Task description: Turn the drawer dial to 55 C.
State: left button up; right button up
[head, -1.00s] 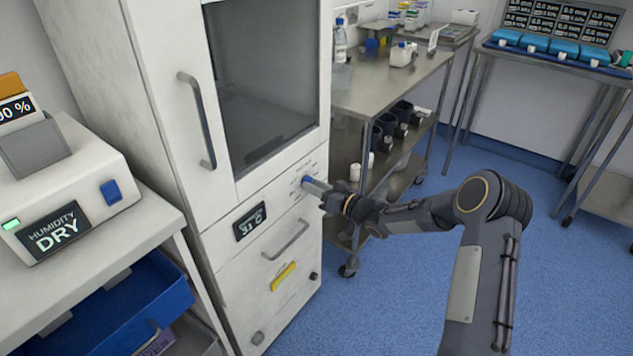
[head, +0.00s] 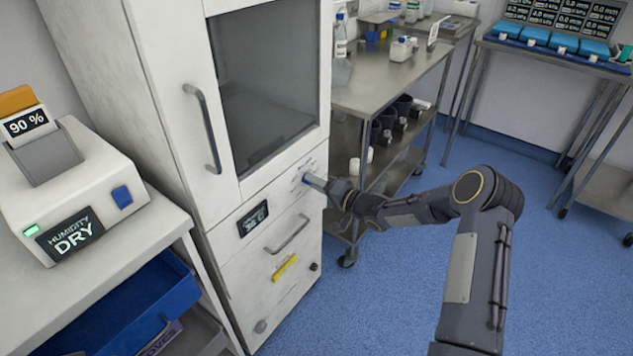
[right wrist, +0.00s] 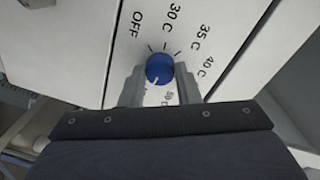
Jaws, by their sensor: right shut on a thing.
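The blue round dial (right wrist: 159,67) sits on the white cabinet's front panel, with OFF, 30 C, 35 C and 40 C printed around it in the right wrist view. Other marks are hidden behind my gripper. A white line on the dial's face points toward the lower left of that view. My right gripper (right wrist: 160,82) is shut on the dial, one finger on each side. In the head view the right gripper (head: 313,182) reaches the panel and mostly hides the dial. The dark display (head: 252,218) seems to read 36 C, slightly blurred. My left gripper is out of view.
A glass-door handle (head: 203,128) juts out above. A humidity device (head: 75,190) stands at left. A steel trolley (head: 385,88) stands close behind my right gripper.

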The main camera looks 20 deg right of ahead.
jog(key=shift+m, duration=0.3)
jog(key=o, duration=1)
jog(key=v, duration=0.7)
jog(key=shift+s+d, duration=0.25)
jog(key=shift+s, duration=0.05)
